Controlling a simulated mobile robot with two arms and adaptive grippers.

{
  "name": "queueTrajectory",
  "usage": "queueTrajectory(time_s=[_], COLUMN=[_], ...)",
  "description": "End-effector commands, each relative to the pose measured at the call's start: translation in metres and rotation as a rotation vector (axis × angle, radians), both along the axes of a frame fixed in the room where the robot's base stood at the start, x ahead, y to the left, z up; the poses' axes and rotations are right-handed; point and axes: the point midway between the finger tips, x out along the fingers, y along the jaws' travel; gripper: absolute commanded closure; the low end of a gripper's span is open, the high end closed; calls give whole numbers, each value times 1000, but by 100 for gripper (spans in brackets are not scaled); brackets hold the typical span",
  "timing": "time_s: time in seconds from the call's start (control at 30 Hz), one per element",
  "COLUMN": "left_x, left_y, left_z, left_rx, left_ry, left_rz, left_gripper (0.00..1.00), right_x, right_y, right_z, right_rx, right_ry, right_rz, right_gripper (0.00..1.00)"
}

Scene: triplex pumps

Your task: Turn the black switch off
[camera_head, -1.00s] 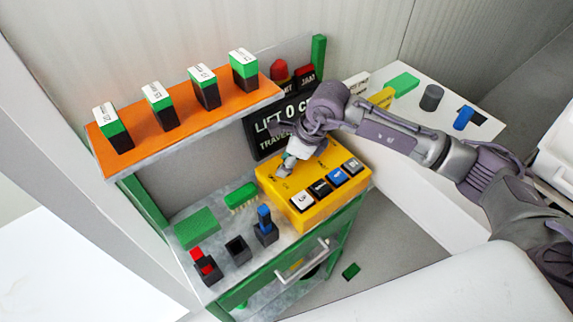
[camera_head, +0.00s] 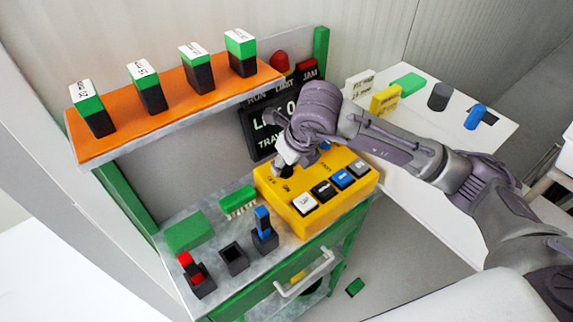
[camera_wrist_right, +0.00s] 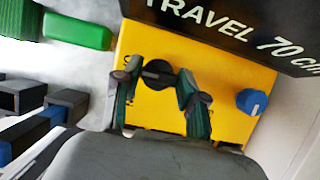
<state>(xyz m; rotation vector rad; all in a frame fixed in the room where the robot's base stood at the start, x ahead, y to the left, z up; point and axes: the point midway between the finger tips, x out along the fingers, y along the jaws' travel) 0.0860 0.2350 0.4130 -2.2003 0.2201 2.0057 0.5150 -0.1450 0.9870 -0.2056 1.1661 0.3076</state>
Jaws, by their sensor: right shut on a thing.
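The black switch (camera_wrist_right: 157,73) is a round knob on top of the yellow control box (camera_head: 310,208). In the right wrist view it sits between the two fingertips of my right gripper (camera_wrist_right: 156,82), which is shut on it. In the head view the right gripper (camera_head: 285,168) reaches down to the back left of the box, near small printed labels, and its wrist hides most of the knob. The exact angle of the knob is hard to read. My left gripper is not in view.
A blue knob (camera_wrist_right: 252,101) is on the same box, beside the gripper. White, black, blue and grey buttons (camera_head: 345,180) line the front. A dark display (camera_head: 262,130) stands close behind. An orange shelf (camera_head: 150,128) with green-black blocks is at the left.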

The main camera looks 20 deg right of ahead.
Motion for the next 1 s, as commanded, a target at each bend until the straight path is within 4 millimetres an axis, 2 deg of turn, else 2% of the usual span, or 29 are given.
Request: queueTrajectory(time_s=[0.47, 0.5, 0.57, 0.87, 1.0], left_x=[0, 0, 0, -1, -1], left_y=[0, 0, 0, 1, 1], left_z=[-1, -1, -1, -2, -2], left_rx=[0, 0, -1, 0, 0], left_ry=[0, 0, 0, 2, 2], left_rz=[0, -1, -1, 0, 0], left_gripper=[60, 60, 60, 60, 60], right_x=[1, 1, 1, 0, -4], right_y=[0, 0, 0, 0, -2], right_z=[2, 2, 2, 2, 13], right_rx=[2, 2, 1, 1, 0], right_ry=[-4, -4, -4, -2, -3], right_rz=[-19, -19, -18, -16, -18], right_gripper=[93, 57, 48, 48, 48])
